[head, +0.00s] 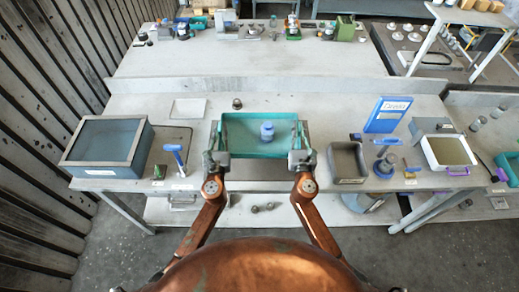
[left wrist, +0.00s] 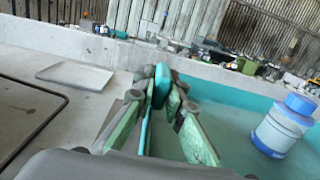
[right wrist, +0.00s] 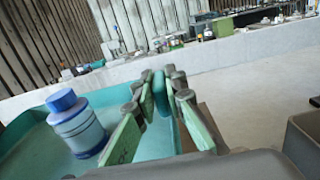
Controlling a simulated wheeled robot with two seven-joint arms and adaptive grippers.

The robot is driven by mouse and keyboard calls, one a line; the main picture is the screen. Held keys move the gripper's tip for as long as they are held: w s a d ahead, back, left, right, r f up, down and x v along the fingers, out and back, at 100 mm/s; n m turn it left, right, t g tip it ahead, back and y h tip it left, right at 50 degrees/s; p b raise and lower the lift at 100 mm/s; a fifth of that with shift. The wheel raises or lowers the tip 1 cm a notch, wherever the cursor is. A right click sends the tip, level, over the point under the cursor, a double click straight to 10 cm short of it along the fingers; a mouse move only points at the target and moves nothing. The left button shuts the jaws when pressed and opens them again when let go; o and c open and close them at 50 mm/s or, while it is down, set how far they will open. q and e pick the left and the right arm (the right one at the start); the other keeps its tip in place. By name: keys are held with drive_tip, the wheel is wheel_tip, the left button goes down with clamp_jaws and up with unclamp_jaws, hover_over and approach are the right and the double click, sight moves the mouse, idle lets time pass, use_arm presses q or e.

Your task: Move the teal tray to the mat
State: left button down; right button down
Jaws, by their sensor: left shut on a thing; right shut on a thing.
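The teal tray (head: 240,143) is on or just above the middle of the bench; I cannot tell whether it touches. A blue-lidded jar (head: 267,131) stands upright inside it and shows in both wrist views. My left gripper (head: 215,158) is shut on the tray's left wall, and my right gripper (head: 301,158) on its right wall. The wrist views show the left fingers (left wrist: 158,92) and right fingers (right wrist: 160,92) pinching the rim. A flat pale rectangle (head: 187,109) lies behind left; I cannot tell whether it is the mat. The tray hides the surface below it.
A blue-grey bin (head: 103,143) and a blue-handled tool (head: 175,153) stand left. A grey open box (head: 347,162) is close right of the tray, with a blue sign (head: 387,114) and a white-rimmed container (head: 448,152) beyond. A small dark part (head: 237,103) lies behind the tray.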

idle(0.4)
